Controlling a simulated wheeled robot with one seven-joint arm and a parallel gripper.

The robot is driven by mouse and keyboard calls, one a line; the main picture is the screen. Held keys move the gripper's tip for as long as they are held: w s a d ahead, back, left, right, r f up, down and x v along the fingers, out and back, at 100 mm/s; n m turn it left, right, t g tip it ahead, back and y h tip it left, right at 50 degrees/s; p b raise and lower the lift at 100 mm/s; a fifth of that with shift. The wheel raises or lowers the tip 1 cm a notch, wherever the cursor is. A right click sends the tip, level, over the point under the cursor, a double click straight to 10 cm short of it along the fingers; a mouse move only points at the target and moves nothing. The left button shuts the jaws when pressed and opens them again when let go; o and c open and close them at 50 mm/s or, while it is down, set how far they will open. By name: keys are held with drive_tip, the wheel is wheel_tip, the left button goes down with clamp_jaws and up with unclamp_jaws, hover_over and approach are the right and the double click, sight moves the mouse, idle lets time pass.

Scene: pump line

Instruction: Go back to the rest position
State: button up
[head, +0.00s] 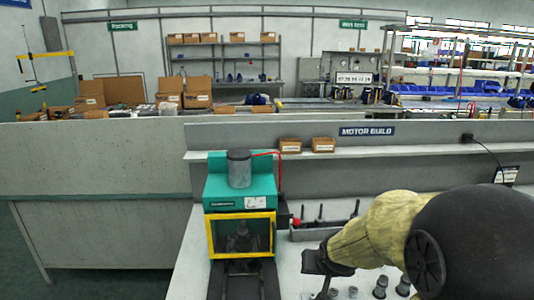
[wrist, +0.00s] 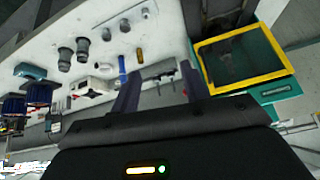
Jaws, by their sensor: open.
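My gripper (wrist: 158,82) is open, with its two dark fingers apart and nothing held between them in the wrist view. My arm reaches in from the right, with a tan sleeve behind the gripper. A green machine (head: 214,185) with a yellow-framed window stands to the left of the gripper, apart from it. The yellow frame also shows at the upper right of the wrist view (wrist: 268,80).
Grey cylindrical parts (head: 380,287) stand on the white bench below my arm. A tool rack (head: 310,233) is right of the machine. Two small cartons (head: 323,144) sit on the shelf behind. Blue motor parts (wrist: 40,93) lie at the left of the wrist view.

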drive_tip(key=s+f+n+g+p, duration=0.1)
drive_tip(key=s+g, duration=0.3)
drive_tip(key=s, duration=1.1)
drive_tip(key=shift+d+f, duration=0.2)
drive_tip(key=shift+f, duration=0.7)
drive_tip(key=shift+c, duration=1.3)
drive_tip(key=shift+w+d, duration=0.1)
drive_tip(key=shift+c, duration=0.2)
